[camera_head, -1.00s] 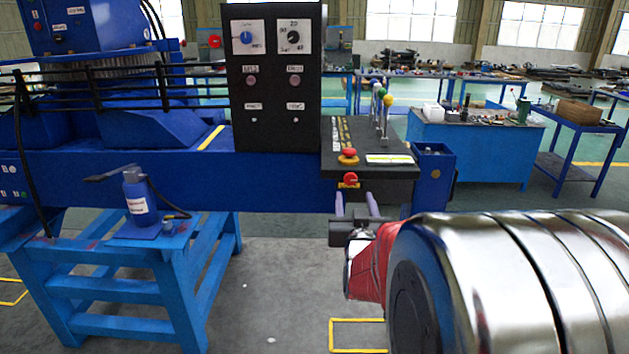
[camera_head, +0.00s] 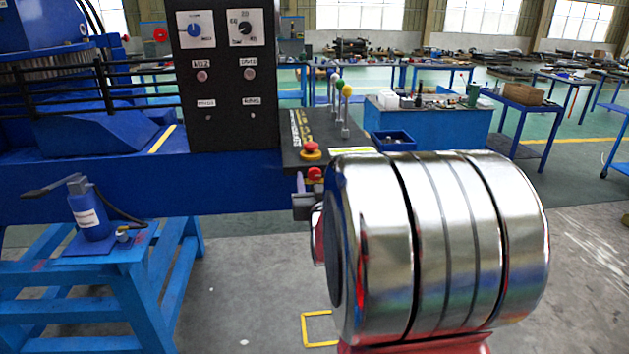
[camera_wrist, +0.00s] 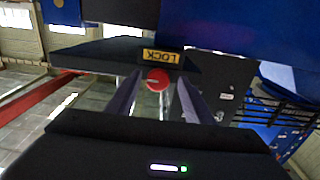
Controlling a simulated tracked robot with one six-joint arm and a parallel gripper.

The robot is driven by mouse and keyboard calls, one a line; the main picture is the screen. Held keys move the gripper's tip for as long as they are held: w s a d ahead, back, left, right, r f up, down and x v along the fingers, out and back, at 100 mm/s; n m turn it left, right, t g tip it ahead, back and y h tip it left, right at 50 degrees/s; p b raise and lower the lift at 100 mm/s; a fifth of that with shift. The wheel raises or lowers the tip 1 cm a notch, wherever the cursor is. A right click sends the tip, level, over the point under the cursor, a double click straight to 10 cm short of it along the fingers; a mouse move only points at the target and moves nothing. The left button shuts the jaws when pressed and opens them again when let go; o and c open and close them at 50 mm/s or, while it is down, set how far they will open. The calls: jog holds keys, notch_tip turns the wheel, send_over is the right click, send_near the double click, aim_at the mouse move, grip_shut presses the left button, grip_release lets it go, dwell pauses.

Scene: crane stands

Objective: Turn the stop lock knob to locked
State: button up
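The stop lock knob (camera_head: 315,173) is a small red knob on the front of the dark control console, below a red mushroom button (camera_head: 311,149). In the wrist view the red knob (camera_wrist: 157,79) sits beside a yellow label reading LOCK (camera_wrist: 162,56), which appears upside down. My gripper (camera_wrist: 161,82) is open, with one finger on each side of the knob in the picture. I cannot tell whether the fingers touch it. In the head view my gripper (camera_head: 302,190) is just below and left of the knob, mostly hidden by my arm.
The console (camera_head: 300,130) carries several upright levers with coloured balls. A black panel (camera_head: 225,80) with dials stands left of it. A blue stand (camera_head: 150,270) with a hand pump (camera_head: 90,215) is at lower left. A small blue bin (camera_head: 394,139) lies behind my arm.

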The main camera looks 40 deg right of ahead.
jog(key=c, duration=0.9)
jog(key=shift+a, duration=0.1)
jog(key=shift+c, duration=0.5)
jog(key=shift+m, duration=0.4)
jog(key=m, duration=1.7)
jog(key=shift+f, duration=0.1)
